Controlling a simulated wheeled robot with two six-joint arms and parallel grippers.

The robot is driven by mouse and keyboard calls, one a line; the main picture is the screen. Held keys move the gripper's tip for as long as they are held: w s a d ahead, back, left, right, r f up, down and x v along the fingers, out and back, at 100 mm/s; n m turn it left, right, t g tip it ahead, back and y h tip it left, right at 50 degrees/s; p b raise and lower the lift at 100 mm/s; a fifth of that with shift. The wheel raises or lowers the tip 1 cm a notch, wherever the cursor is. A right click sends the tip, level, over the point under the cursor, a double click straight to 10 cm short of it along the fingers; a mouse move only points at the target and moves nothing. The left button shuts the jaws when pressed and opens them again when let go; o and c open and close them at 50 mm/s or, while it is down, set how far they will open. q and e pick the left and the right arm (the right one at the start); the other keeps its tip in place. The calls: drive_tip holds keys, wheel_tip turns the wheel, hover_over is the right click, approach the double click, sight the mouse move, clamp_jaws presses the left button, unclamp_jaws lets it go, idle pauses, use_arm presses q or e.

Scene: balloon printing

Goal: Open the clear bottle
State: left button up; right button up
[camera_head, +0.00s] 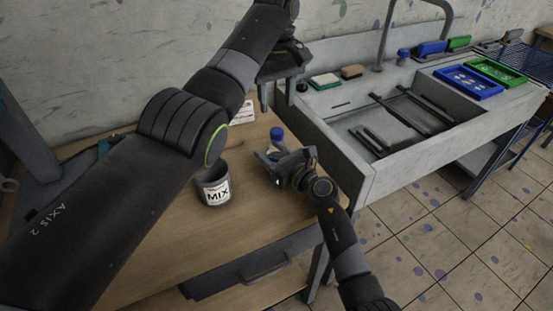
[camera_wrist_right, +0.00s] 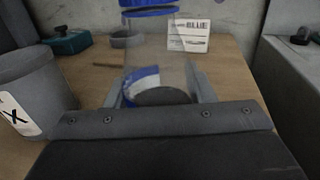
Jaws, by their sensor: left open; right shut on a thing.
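The clear bottle (camera_head: 272,151) stands on the wooden table, with a blue cap (camera_head: 277,134) on top. In the right wrist view the see-through bottle (camera_wrist_right: 155,50) is upright between the fingers, with a blue and white patch low on it; its cap (camera_wrist_right: 150,11) is cut off by the top edge. My right gripper (camera_wrist_right: 156,88) is shut on the bottle's lower part; it also shows in the head view (camera_head: 278,160). My left gripper (camera_head: 277,98) is open and empty, pointing down above the cap and apart from it.
A grey cup marked MIX (camera_head: 215,188) stands left of the bottle. Behind are a white label card (camera_wrist_right: 188,36), a grey round dish (camera_wrist_right: 127,39) and a teal object (camera_wrist_right: 68,42). A grey sink unit (camera_head: 345,130) borders the table on the right. The table front is clear.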

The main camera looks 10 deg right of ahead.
sight(277, 130)
clamp_jaws()
use_arm(q)
drive_tip(key=m, duration=0.3)
drive_tip(key=shift+m, duration=0.4)
drive_tip(key=m, duration=0.4)
drive_tip(key=shift+m, duration=0.4)
drive_tip(key=m, duration=1)
drive_tip(key=shift+m, duration=0.4)
drive_tip(key=m, duration=0.4)
drive_tip(key=shift+m, duration=0.3)
drive_tip(key=m, duration=1.6)
drive_tip(key=shift+f+m, duration=0.3)
drive_tip(key=shift+f, duration=3.7)
